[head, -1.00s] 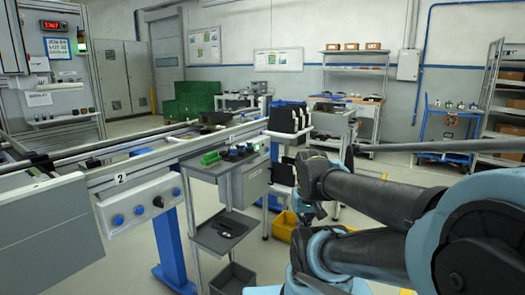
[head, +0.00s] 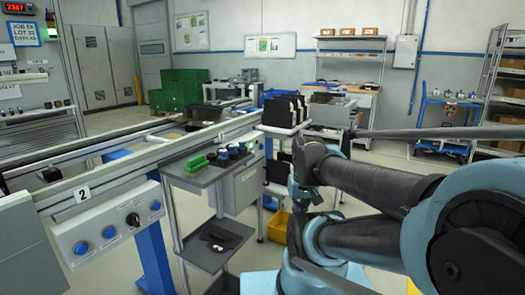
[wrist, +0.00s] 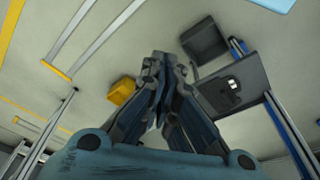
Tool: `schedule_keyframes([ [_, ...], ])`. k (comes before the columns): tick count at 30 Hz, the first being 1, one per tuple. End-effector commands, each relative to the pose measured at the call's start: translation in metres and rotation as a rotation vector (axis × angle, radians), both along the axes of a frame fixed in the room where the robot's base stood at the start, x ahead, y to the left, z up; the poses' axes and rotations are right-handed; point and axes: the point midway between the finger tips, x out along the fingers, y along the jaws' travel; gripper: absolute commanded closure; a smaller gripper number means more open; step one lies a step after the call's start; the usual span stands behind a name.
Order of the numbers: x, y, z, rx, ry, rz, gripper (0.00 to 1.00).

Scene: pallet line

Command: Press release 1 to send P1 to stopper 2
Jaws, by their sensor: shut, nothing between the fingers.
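The conveyor line (head: 128,143) runs from the left foreground to the back. A grey control panel (head: 95,226) hangs on its near side under a label reading 2 (head: 82,194). It carries blue round buttons (head: 109,232) and a black knob (head: 133,219). I see no label reading 1 and cannot tell which button is release 1. A dark tray-like carrier (head: 205,112) sits far along the line; I cannot read whether it is P1. My gripper (wrist: 162,62) is shut and empty in the wrist view, above the floor and apart from the panel.
A grey trolley (head: 196,178) with a green brush (head: 196,163) and dark round parts stands beside the line, right of the panel. A yellow bin (head: 278,226) sits on the floor; it also shows in the wrist view (wrist: 122,91). Shelves and a blue cart (head: 447,125) stand behind.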

Motion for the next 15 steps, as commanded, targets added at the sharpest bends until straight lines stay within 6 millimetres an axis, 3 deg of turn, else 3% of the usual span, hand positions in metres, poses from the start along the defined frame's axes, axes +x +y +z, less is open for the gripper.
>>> schedule_keyframes([
  [2, -0.005, 0.001, 0.004, 0.004, -0.012, 0.004, 1.00],
  [5, 0.008, 0.004, 0.011, 0.016, -0.026, 0.018, 1.00],
  [15, 0.095, 0.017, 0.044, 0.095, -0.129, 0.121, 1.00],
])
